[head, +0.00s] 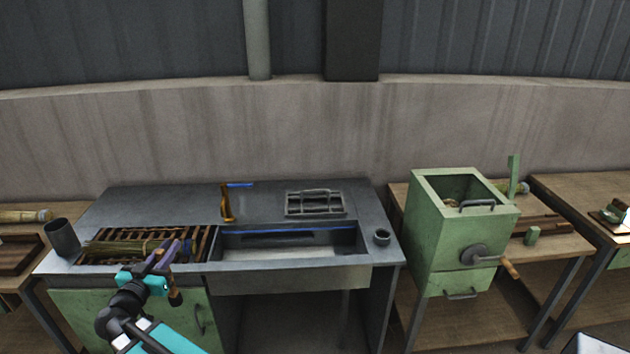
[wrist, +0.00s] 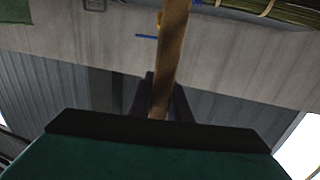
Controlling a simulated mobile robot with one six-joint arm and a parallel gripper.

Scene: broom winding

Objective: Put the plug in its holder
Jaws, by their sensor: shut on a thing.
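My gripper (head: 172,250) is shut on a brown wooden stick-like piece, which looks like the plug (wrist: 172,45). In the wrist view the piece stands between the two dark fingers (wrist: 162,100) and runs up out of the picture. In the head view a brown end (head: 175,297) shows just below the fingers, over the left front of the grey bench (head: 290,205). A small dark round cup (head: 382,238) stands at the bench's right front; I cannot tell if it is the holder. The gripper is far left of it.
A straw bundle (head: 115,249) lies on the slatted rack (head: 205,238) beside my gripper. A dark cup (head: 62,238) stands at the left edge. An amber upright object (head: 227,205) and a wire-framed tray (head: 314,203) are behind. A green cranked machine (head: 440,220) stands right.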

